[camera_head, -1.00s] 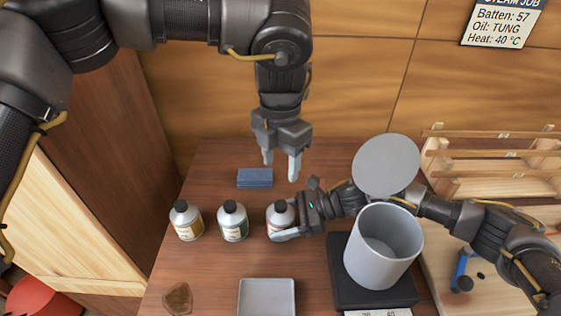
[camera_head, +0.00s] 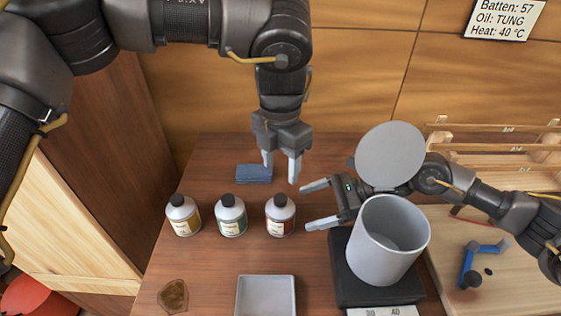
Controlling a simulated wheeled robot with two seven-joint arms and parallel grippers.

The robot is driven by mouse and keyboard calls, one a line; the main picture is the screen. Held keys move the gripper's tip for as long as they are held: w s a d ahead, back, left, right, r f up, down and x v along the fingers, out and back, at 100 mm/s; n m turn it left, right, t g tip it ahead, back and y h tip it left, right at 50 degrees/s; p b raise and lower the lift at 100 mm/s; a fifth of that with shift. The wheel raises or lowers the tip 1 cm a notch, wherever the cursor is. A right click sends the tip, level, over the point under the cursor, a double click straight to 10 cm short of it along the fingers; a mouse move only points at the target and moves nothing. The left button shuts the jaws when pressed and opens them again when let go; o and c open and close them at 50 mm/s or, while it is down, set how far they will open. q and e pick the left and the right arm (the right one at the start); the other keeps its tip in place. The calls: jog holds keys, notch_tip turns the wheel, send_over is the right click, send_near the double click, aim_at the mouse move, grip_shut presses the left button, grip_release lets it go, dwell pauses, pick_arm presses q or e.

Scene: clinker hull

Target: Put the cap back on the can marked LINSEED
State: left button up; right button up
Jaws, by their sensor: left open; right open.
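Three small cans stand upright in a row on the brown bench, each with a dark cap on top: one with a yellowish label (camera_head: 184,216), one with a green label (camera_head: 231,216) and one with a red label (camera_head: 280,216). The label words are too small to read, so I cannot tell which is LINSEED. My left gripper (camera_head: 282,168) hangs open and empty above the bench, behind the red-labelled can. My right gripper (camera_head: 314,205) is open and empty, its fingers pointing left, just right of the red-labelled can and apart from it.
A grey pot (camera_head: 388,242) stands on a black base (camera_head: 347,285), with a round grey disc (camera_head: 390,156) above it. A blue block (camera_head: 254,174) lies behind the cans. A shallow grey tray (camera_head: 266,296) and a brown stain (camera_head: 173,296) are in front.

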pick_arm(q)
jog(key=shift+f, duration=0.3)
pick_arm(e)
jog(key=shift+v, duration=1.05)
jog(key=shift+r, duration=0.1)
